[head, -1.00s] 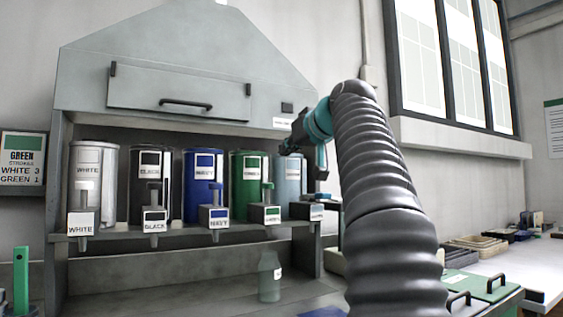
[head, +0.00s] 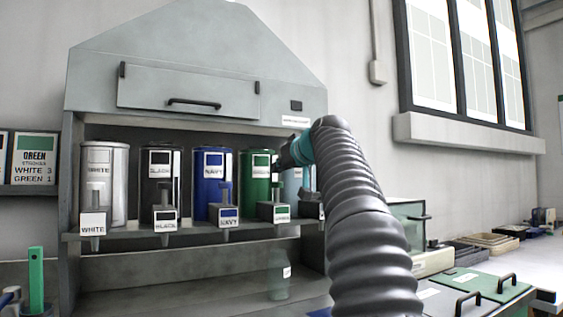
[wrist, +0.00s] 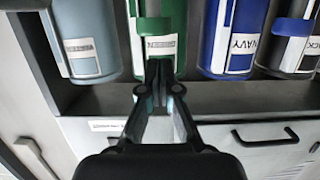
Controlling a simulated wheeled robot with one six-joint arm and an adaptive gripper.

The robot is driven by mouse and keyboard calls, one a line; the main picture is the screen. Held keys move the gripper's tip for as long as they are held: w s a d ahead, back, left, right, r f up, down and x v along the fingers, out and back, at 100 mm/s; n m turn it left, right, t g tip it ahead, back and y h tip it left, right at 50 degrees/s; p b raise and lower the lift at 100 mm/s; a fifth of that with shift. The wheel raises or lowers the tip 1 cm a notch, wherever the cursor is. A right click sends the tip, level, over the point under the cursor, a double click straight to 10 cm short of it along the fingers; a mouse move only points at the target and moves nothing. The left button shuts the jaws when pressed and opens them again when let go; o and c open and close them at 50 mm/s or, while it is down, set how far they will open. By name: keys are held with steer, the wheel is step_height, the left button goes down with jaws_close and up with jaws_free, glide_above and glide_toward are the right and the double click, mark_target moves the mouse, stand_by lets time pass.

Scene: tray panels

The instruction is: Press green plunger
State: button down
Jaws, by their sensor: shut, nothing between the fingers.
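The green canister (head: 255,168) stands on the shelf of the grey cabinet, between the navy canister and a pale blue-grey one. Its plunger (head: 277,188) rises from the green-labelled dispenser block (head: 275,210) in front of it. My gripper (wrist: 158,70) is shut and empty, its fingertips together over the lower part of the green canister's label in the wrist view. A green band that may be the plunger's head (wrist: 153,26) shows beyond the fingertips there. I cannot tell whether the fingers touch it. In the head view, the fingertips are not clear beside the green canister.
White (head: 103,165), black (head: 158,165) and navy (head: 210,168) canisters stand to the left. A clear bottle (head: 278,275) stands below the green dispenser. The cabinet hood (head: 190,93) hangs above. A sign (head: 34,158) reads GREEN, WHITE 3, GREEN 1.

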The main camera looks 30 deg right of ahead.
mark_target(278, 187)
steer(key=shift+f, duration=1.05)
steer(key=shift+f+b, duration=1.65)
steer(key=shift+f, duration=0.05)
steer(key=shift+r, duration=0.1)
step_height(278, 187, up, 4)
steer(key=p, duration=0.3)
steer(key=shift+r+p, duration=0.1)
steer(key=shift+p, duration=0.25)
steer(key=b+v, duration=0.2)
steer(key=v, duration=0.8)
steer(key=shift+s+r, duration=0.1)
steer(key=shift+r, duration=0.05)
